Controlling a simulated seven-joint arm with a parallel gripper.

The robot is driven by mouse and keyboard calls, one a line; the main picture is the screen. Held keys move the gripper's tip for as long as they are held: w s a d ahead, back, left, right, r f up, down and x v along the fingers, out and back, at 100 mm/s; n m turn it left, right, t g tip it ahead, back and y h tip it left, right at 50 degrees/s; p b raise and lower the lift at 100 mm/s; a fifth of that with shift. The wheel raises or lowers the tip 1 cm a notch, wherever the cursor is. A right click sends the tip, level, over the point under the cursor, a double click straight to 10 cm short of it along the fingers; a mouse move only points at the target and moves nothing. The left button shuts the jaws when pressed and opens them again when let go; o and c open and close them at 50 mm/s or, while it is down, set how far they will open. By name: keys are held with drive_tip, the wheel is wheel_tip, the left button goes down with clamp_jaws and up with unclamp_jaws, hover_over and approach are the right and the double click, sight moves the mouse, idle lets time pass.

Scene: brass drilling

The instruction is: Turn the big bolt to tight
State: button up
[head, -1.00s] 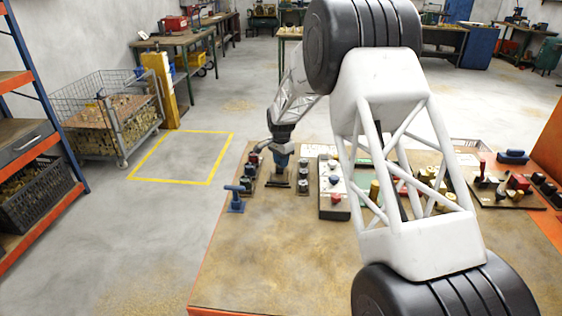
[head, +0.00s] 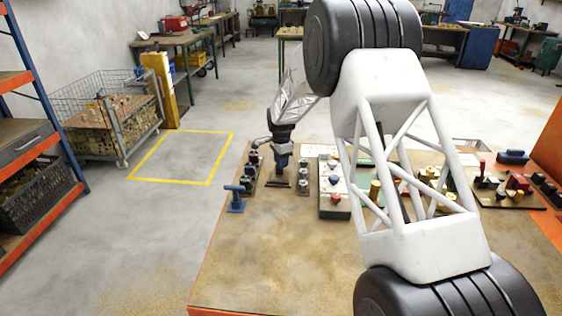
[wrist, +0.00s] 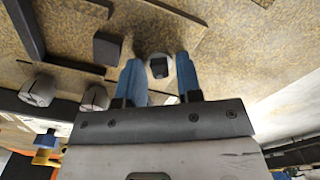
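My gripper (head: 281,165) points down over the left part of the bench, between two dark strips of fixtures. In the wrist view its two blue fingers (wrist: 159,80) are apart. A round pale metal piece with a dark square top (wrist: 158,66) sits between them, and it may be the big bolt. In the head view my gripper hides this piece. Which way the bolt is turned cannot be read.
The wooden bench (head: 270,255) is clear in front. A blue T-handle (head: 236,198) stands at its left edge. Grey fixtures (head: 303,175) stand right of my gripper, then a pale panel with coloured knobs (head: 334,205). A dark block (wrist: 107,49) lies near the fingers.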

drive_tip(key=o, duration=0.3)
drive_tip(key=shift+n, duration=0.3)
